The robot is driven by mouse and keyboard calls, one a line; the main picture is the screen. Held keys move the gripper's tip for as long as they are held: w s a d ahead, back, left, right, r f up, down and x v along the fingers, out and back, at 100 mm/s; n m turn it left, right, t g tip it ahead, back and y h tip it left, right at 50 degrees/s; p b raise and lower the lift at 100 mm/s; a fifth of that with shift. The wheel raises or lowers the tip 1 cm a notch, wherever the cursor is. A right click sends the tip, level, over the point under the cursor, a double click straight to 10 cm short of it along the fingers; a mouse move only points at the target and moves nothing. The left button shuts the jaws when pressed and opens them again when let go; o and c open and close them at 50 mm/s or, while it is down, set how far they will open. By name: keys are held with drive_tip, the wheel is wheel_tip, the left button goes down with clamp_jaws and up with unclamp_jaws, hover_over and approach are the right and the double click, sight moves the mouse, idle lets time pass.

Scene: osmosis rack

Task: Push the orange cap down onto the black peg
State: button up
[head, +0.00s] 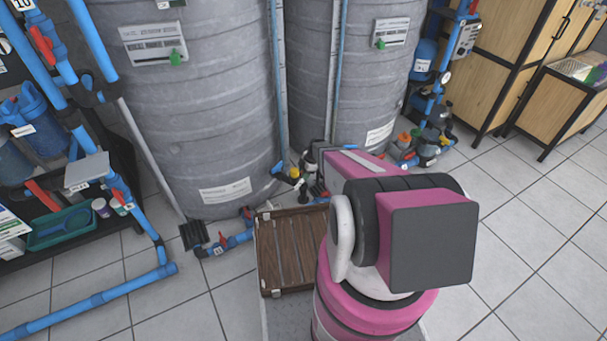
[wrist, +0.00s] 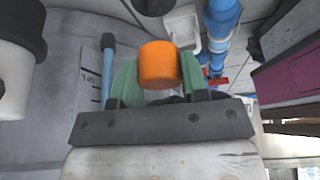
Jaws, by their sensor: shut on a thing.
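In the wrist view, the orange cap (wrist: 159,64) is a short smooth cylinder between the green fingers of my gripper (wrist: 159,80). The fingers are shut on it, one on each side. I cannot make out the black peg for certain. A rounded black piece (wrist: 154,6) shows at the top edge of the wrist view, apart from the cap, but I cannot tell if it is the peg. In the head view, my pink and black arm hides the gripper and the cap.
Two large grey tanks (head: 190,95) stand behind my arm. Blue pipes (head: 90,302) and a shelf are at left. Wooden cabinets (head: 500,60) stand at right. The tiled floor at right is clear.

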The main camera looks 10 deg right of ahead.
sight(303, 184)
drive_tip(key=shift+f, duration=2.75)
drive_tip(key=shift+f, duration=0.35)
drive_tip(key=o, duration=1)
drive_tip(key=shift+c, duration=0.2)
drive_tip(key=v, duration=1)
drive_tip(key=shift+r, duration=0.4)
drive_tip(key=shift+d, duration=0.15)
